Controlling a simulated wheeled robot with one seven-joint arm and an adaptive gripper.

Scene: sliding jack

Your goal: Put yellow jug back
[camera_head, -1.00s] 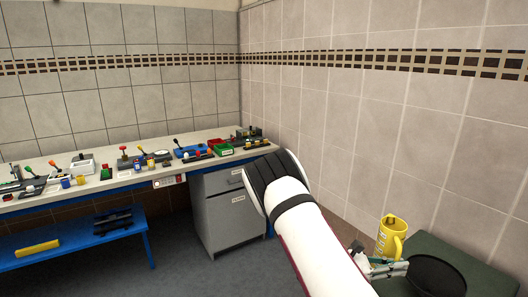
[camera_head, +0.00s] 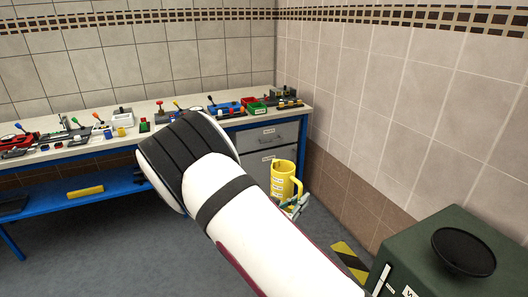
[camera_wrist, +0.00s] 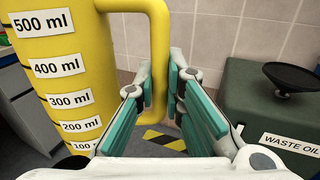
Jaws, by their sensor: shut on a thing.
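The yellow jug (camera_head: 284,178) is upright and held in the air, in front of the grey drawer cabinet in the head view. In the wrist view the jug (camera_wrist: 60,85) fills the left side, with volume labels from 100 ml to 500 ml. My gripper (camera_wrist: 160,88) is shut on the jug's handle, with one finger on each side of it. In the head view my gripper (camera_head: 294,205) shows just below and beside the jug, partly hidden by my arm.
A green waste oil container (camera_head: 440,255) with a black funnel (camera_head: 463,252) stands at the right. A blue workbench (camera_head: 100,137) with several small parts stands along the back wall, with a grey drawer cabinet (camera_head: 262,143) under it. A yellow-black floor marking (camera_head: 349,259) lies near the container. Open floor lies at left.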

